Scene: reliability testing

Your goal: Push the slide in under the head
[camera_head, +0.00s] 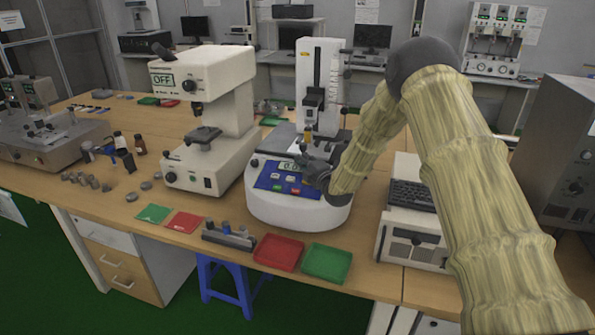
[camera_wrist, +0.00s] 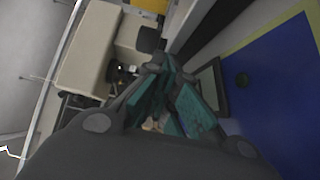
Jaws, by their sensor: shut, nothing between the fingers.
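The tester with the tall white column (camera_head: 332,65) stands in the middle of the bench. Its dark head (camera_head: 314,97) is on the column, with a small yellowish part (camera_head: 308,136) below it. My gripper (camera_head: 304,160) is shut and empty, low over the tester's base just in front of the space under the head. In the wrist view my gripper (camera_wrist: 157,66) shows teal inner pads, with its tips together. The blue panel (camera_wrist: 285,85) lies to their right. I cannot clearly make out the slide; my gripper and arm cover part of that area.
A white instrument marked OFF (camera_head: 215,72) stands close on the left. Red (camera_head: 279,252) and green (camera_head: 326,263) trays lie along the front edge.

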